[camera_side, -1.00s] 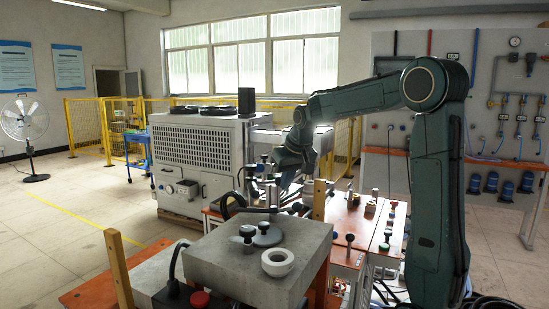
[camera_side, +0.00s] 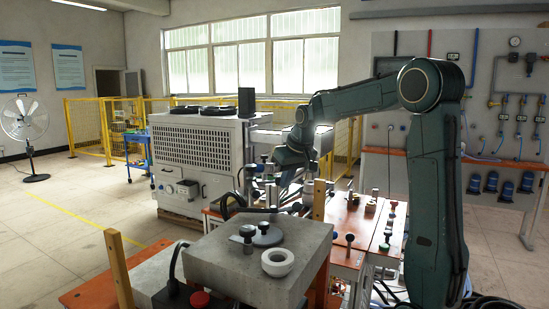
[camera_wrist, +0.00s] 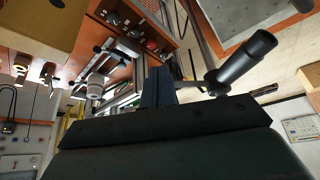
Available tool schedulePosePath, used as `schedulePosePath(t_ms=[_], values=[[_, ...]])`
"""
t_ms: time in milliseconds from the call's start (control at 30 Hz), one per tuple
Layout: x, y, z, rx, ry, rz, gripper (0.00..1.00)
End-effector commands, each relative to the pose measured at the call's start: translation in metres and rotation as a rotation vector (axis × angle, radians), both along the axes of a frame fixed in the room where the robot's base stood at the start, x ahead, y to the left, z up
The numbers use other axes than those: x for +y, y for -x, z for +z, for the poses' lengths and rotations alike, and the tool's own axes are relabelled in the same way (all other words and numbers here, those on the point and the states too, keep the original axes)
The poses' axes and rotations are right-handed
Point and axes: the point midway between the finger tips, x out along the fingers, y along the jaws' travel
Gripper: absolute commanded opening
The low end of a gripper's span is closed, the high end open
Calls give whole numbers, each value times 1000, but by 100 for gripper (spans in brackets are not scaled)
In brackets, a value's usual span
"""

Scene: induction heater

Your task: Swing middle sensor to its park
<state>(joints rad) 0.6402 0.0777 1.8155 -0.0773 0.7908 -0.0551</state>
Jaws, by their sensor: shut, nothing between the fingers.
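My gripper (camera_side: 284,186) is over the orange bench, low behind the grey block in the side view. In the wrist view its dark fingers (camera_wrist: 158,86) are together and hold nothing. I cannot tell for certain whether this handle belongs to the middle sensor. In the side view the parts around the fingertips are small and partly hidden by the arm and the block's fittings.
A grey block (camera_side: 225,275) with a white ring (camera_side: 277,262) and a dark disc (camera_side: 267,236) stands in front. A wooden post (camera_side: 319,200) rises close to my gripper. Several black-knobbed fittings stand on the orange bench (camera_side: 345,218). A large grey cabinet (camera_side: 200,146) is behind left.

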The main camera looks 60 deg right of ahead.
Motion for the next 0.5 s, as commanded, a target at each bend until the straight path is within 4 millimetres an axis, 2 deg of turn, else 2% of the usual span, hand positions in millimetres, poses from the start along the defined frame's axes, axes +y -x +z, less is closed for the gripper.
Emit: schedulePosePath(t_ms=[267, 500], values=[[-6, -2, 0, 0, -1, 55, 0], [-19, -9, 0, -1, 0, 186, 0]])
